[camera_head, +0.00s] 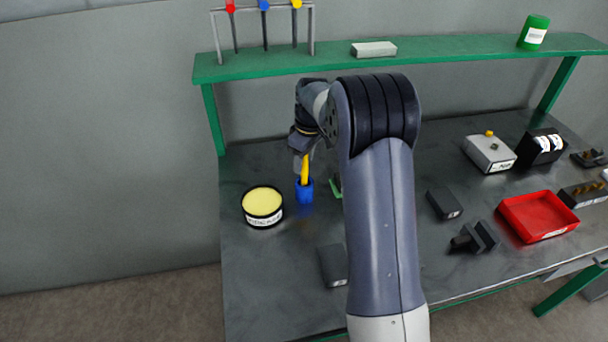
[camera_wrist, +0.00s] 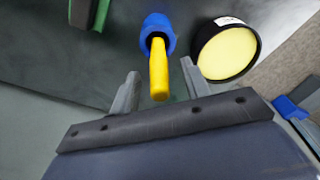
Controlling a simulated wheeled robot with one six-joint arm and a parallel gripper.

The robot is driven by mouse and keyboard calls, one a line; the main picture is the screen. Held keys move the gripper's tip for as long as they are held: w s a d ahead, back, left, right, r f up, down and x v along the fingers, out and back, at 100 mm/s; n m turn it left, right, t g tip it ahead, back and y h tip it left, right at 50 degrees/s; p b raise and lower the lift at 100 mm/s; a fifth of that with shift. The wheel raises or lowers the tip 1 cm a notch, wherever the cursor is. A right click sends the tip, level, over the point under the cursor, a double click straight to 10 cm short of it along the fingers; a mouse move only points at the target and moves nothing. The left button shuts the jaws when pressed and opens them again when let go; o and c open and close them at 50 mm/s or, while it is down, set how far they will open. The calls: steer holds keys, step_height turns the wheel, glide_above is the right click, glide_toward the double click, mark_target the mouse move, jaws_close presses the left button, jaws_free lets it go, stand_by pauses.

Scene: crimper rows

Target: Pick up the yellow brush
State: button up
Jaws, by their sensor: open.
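The yellow brush (camera_head: 305,169) stands in a small blue holder (camera_head: 304,191) on the grey workbench, left of my arm in the head view. In the wrist view the yellow handle (camera_wrist: 158,72) rises out of the blue holder (camera_wrist: 156,30) toward the camera. My gripper (camera_wrist: 160,85) is open, with one finger on each side of the handle's line. The handle's end lies between the fingers in the picture, with gaps on both sides and no contact seen. In the head view my gripper (camera_head: 302,158) is at the brush's upper end, and its fingers are partly hidden.
A round black tub with a yellow top (camera_head: 263,203) stands close left of the holder. A green shelf (camera_head: 400,52) runs above the back of the bench. A dark block (camera_head: 333,265) lies nearer the front. A red tray (camera_head: 537,216) is at the right.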

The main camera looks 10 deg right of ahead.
steer(key=shift+f, duration=0.25)
steer(key=shift+c, duration=0.4)
jaws_close()
steer(key=shift+r, duration=0.15)
